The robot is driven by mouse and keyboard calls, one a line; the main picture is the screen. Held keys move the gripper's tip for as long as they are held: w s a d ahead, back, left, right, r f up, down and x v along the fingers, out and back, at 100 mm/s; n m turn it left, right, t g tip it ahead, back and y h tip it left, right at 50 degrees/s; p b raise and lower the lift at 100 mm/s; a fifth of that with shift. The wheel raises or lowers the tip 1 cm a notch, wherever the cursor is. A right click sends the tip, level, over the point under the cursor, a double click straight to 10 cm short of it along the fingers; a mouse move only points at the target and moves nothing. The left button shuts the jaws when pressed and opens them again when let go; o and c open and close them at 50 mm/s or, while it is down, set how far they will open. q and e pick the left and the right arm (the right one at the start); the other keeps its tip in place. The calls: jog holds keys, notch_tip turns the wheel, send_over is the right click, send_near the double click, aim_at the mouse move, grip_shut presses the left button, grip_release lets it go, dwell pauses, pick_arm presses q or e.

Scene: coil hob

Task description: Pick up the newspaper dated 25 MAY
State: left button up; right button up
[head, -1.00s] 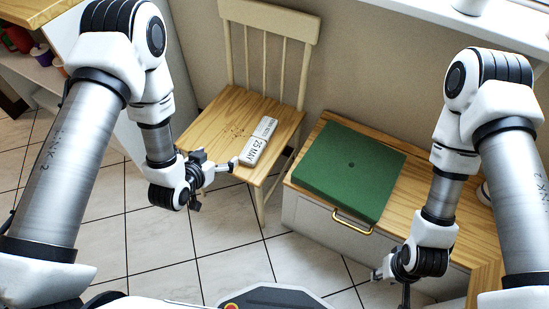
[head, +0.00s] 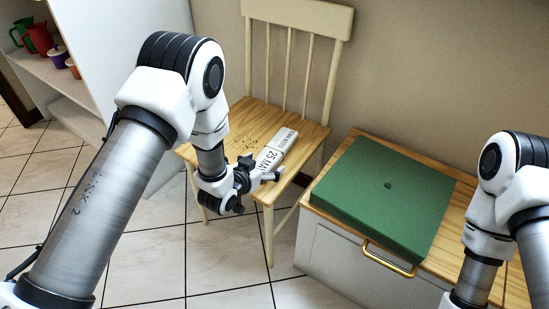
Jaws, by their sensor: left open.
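A rolled white newspaper (head: 284,141) lies on the wooden seat of a cream chair (head: 245,119), near the seat's right side. Its printed side faces up and reads "25 MA", with the rest of the date hidden behind my gripper. My left gripper (head: 264,174) is open and empty. It is at the front edge of the seat, by the near end of the newspaper; I cannot tell whether they touch. My right arm shows at the right edge, but its gripper is out of view.
A green cushion (head: 385,195) lies on a wood-topped bench (head: 340,250) with a brass handle, right of the chair. A shelf with coloured cups (head: 40,40) stands at the far left. Tiled floor (head: 140,255) is clear in front.

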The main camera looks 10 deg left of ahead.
pick_arm(q)
jog(key=shift+w+f, duration=0.15)
jog(key=shift+w, duration=0.15)
jog(key=c, duration=1.1)
jog(key=shift+s, duration=0.1)
jog(key=shift+c, duration=0.3)
